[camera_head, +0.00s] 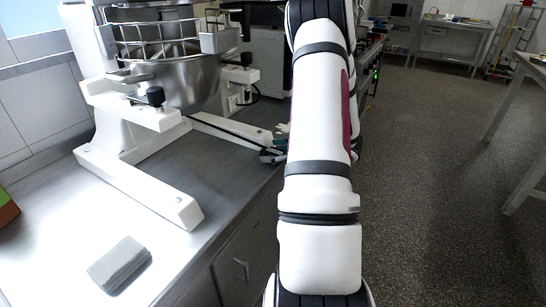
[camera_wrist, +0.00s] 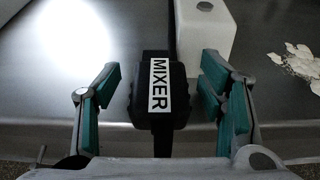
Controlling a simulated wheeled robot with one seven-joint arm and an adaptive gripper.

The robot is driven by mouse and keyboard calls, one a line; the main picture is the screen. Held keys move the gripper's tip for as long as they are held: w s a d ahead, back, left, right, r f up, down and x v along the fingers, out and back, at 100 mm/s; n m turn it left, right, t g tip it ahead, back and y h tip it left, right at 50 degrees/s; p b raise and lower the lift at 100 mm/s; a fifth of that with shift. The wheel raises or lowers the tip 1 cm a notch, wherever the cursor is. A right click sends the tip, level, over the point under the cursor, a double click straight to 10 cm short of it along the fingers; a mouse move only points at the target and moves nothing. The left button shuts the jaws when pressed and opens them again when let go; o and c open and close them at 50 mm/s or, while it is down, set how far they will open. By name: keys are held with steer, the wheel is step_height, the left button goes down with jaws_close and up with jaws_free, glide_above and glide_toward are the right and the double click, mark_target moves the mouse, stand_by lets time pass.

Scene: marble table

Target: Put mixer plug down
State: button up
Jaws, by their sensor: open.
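The mixer plug (camera_wrist: 159,92) is black with a white label reading MIXER. In the wrist view it lies on the grey counter between my gripper's (camera_wrist: 157,98) two teal-padded fingers. The fingers are spread, with a gap on each side of the plug. A dark cord runs from the plug's far end. In the head view my gripper (camera_head: 272,155) is low at the counter's right edge, mostly behind my arm. I cannot make out the plug clearly there.
The white mixer (camera_head: 130,180) with a steel bowl (camera_head: 178,80) stands on the counter (camera_head: 60,240), its leg close to my gripper. A grey block (camera_head: 119,264) lies at the front. Pale flakes (camera_wrist: 298,62) lie right of the plug. Open floor (camera_head: 430,200) is at right.

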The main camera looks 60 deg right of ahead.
steer(key=shift+w, duration=0.2)
steer(key=c, duration=1.4)
